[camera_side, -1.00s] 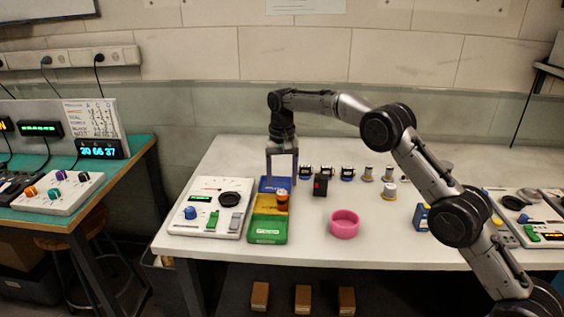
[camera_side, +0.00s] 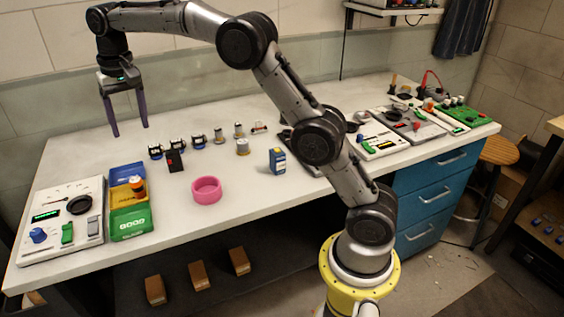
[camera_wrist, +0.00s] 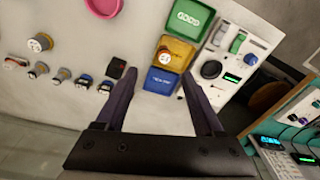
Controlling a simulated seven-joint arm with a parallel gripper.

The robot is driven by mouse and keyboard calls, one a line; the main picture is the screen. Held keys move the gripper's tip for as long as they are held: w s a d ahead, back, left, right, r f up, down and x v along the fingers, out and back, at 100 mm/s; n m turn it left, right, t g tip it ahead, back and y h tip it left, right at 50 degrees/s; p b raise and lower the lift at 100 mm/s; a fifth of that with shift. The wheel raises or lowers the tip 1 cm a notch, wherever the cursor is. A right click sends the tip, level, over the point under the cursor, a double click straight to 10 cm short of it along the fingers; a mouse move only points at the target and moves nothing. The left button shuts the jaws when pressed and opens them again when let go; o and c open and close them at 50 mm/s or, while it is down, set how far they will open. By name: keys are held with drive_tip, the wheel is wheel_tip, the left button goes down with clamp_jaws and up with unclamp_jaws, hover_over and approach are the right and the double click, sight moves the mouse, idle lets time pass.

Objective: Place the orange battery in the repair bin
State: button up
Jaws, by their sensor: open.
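The orange battery (camera_side: 137,184), a short orange cylinder with a dark band, stands in the yellow middle bin (camera_side: 119,195) of a row of three. Its pale round top (camera_wrist: 164,57) shows in the wrist view. A blue bin (camera_side: 127,171) is behind the yellow one and a green bin (camera_side: 131,223) in front. The yellow bin's label is covered or too small to read. My gripper (camera_side: 130,131) is open and empty, pointing down, raised above the back of the bench and clear of the battery. Its fingers (camera_wrist: 159,73) show nothing between them in the wrist view.
A white tester (camera_side: 62,220) stands left of the bins. The white bench top (camera_side: 160,205) is clear around the pink ring.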

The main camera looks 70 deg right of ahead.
drive_tip(key=s+r+n+t, duration=0.1)
drive_tip(key=s+r+n, duration=0.15)
drive_tip(key=s, duration=0.75)
drive_tip(key=s+r+n+t, duration=0.15)
drive_tip(key=s+r, duration=0.25)
drive_tip(key=s, duration=0.6)
drive_tip(key=s+f+n+t, duration=0.1)
drive_tip(key=s+f, duration=0.3)
drive_tip(key=s, duration=0.5)
drive_tip(key=s+f+n+t, duration=0.1)
drive_tip(key=s+f, duration=0.3)
drive_tip(key=s, duration=0.5)
drive_tip(key=shift+a+f, duration=0.35)
drive_tip(key=shift+a, duration=0.1)
